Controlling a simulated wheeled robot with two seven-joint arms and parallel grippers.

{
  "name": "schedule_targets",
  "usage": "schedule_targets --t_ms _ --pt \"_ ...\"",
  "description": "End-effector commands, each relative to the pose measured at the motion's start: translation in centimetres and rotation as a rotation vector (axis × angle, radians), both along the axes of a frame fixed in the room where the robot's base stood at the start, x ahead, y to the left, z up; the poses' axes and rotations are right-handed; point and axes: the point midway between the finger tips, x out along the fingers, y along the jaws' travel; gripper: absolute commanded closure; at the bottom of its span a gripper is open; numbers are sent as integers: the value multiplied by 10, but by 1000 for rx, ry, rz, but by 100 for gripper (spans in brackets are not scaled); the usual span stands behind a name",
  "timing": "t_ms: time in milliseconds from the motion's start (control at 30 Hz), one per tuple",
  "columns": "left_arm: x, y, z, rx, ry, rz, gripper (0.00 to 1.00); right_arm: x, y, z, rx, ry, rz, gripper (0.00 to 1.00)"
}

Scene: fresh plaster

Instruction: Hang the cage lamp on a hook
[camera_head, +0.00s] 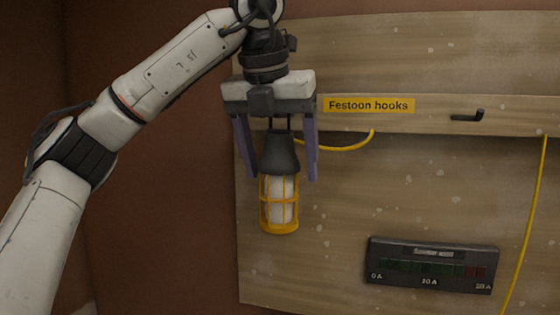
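The cage lamp (279,203) is upright, with a dark cone-shaped top and a yellow cage around a pale bulb. It is in front of the wooden board, left of the label. My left gripper (281,178) points down over it, with its two purple fingers open. The fingers are on either side of the dark top, with a visible gap on each side. The lamp's upper end is partly hidden by the gripper, and I cannot see what holds it up. A dark hook (467,116) sticks out of the rail at the right, with nothing on it. My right gripper is not in view.
The wooden board (400,185) carries a rail with a yellow "Festoon hooks" label (369,105). A yellow cable (340,148) loops below the rail, and another runs down at the right. A dark ampere gauge (432,265) is low on the board.

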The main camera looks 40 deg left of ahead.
Motion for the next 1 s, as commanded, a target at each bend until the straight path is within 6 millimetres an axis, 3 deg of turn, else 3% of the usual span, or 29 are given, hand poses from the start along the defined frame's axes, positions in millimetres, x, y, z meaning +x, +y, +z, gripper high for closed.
schedule_targets --t_ms 33,267,467,800,1000 --pt "-1 1 -14 6 36 0 27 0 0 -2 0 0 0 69" --pt "-2 0 -10 6 37 -1 27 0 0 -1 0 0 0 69" --pt "-12 -5 20 6 22 2 27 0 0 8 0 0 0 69" --pt "-34 -17 78 6 1 2 27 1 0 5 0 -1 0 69" --pt "-40 -21 95 3 -2 1 27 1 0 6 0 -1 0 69"
